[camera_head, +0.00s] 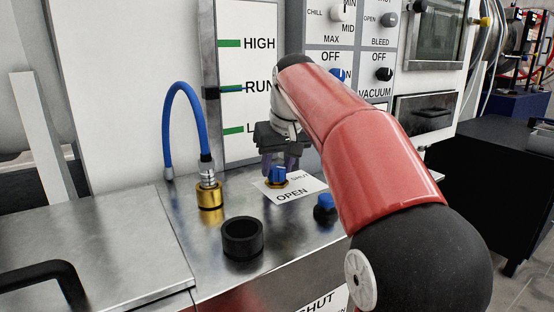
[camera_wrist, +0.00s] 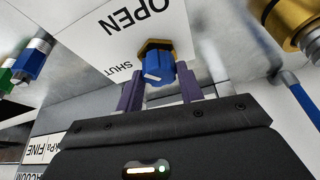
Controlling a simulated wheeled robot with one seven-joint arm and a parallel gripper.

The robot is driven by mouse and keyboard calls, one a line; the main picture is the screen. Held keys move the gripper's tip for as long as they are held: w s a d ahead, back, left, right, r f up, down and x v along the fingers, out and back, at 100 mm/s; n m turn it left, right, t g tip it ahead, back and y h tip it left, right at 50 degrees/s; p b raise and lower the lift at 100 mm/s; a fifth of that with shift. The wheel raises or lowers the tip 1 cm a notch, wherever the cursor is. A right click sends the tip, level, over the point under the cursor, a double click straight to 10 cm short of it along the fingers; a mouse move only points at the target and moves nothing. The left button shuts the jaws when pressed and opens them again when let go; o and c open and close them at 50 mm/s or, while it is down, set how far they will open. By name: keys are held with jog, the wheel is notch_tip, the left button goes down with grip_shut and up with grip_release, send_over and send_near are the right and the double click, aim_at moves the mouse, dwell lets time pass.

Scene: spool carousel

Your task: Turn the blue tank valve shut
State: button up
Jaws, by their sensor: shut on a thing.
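The blue tank valve (camera_head: 279,174) is a small blue knob on a brass base, set on a white OPEN/SHUT label (camera_head: 300,188) on the metal bench top. In the wrist view the blue knob (camera_wrist: 157,68) sits between the purple fingertips of my gripper (camera_wrist: 160,92), and its white mark points toward the SHUT side of the label (camera_wrist: 110,35). In the head view my gripper (camera_head: 279,163) comes down on the knob from above. It is shut on the knob. The fingers partly hide the knob in the head view.
A brass fitting (camera_head: 210,194) with a blue hose (camera_head: 170,120) stands left of the valve. A black cup (camera_head: 242,238) stands in front, and another blue-topped knob (camera_head: 325,208) is to the right. A panel with HIGH and RUN marks (camera_head: 248,80) rises behind.

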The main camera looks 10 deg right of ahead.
jog(key=n+y, duration=0.1)
jog(key=n, duration=0.1)
jog(key=n+y, duration=0.1)
jog(key=n, duration=0.2)
jog(key=shift+w+d+n+g, duration=0.15)
jog(key=shift+n+g, duration=0.15)
jog(key=shift+g, duration=0.1)
jog(key=n+g+y, duration=0.1)
jog(key=n, duration=0.4)
jog(key=shift+w, duration=0.1)
jog(key=shift+g+y, duration=0.3)
jog(key=o, duration=1)
jog(key=v, duration=0.8)
